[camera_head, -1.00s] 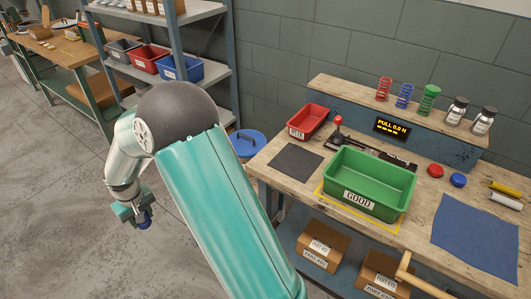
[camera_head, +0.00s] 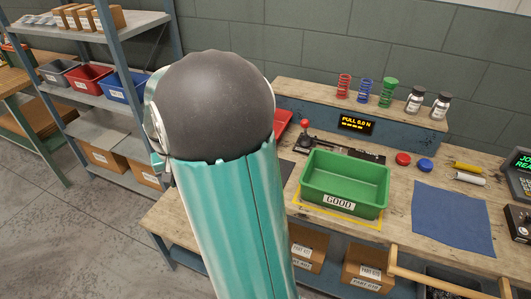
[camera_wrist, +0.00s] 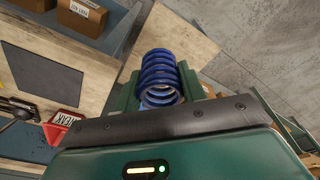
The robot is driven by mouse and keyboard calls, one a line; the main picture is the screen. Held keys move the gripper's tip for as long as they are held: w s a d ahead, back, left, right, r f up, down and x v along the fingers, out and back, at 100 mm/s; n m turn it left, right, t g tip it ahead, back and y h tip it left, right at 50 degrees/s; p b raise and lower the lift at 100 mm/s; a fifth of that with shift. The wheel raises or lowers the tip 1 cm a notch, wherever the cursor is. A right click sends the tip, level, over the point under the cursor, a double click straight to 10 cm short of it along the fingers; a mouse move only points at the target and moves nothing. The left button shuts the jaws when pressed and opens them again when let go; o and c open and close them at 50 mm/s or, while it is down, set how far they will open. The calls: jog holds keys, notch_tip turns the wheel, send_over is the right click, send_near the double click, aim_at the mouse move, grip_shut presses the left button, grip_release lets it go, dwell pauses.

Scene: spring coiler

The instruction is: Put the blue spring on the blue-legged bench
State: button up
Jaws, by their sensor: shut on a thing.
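In the wrist view my gripper (camera_wrist: 160,92) is shut on a blue spring (camera_wrist: 160,72), whose coils stick out beyond the green fingers. In the head view my arm hides the gripper and this spring. The bench with blue-grey legs and a worn wooden top (camera_head: 400,218) stands at the right of the head view. Its left part is partly behind my arm. Another blue spring (camera_head: 364,91) stands upright on the bench's raised back shelf, between a red spring (camera_head: 343,86) and a green spring (camera_head: 388,92).
A green GOOD bin (camera_head: 345,180), a blue mat (camera_head: 452,217) and red and blue caps occupy the benchtop. A red WEAK bin (camera_wrist: 58,128) shows in the wrist view. A metal shelf (camera_head: 120,107) and a green-legged bench (camera_head: 30,80) stand left.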

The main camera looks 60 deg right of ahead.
jog(key=s+d+r+m, duration=0.3)
jog(key=s+d+r, duration=0.1)
jog(key=s, duration=0.5)
jog(key=s+d+r+m, duration=0.3)
jog(key=s+d, duration=0.1)
jog(key=s, duration=0.4)
jog(key=w+d+f, duration=0.2)
jog(key=w+f, duration=0.1)
jog(key=w+d+f, duration=0.5)
jog(key=w+d, duration=0.1)
jog(key=w, duration=0.1)
jog(key=shift+d+f, duration=0.2)
jog(key=shift+f, duration=0.2)
jog(key=shift+w+d+f, duration=0.15)
jog(key=shift+d+f, duration=0.1)
jog(key=shift+f, duration=0.1)
jog(key=shift+w+f, duration=0.1)
jog(key=shift+f, duration=1.5)
jog(key=shift+f, duration=0.15)
jog(key=o, duration=1.1)
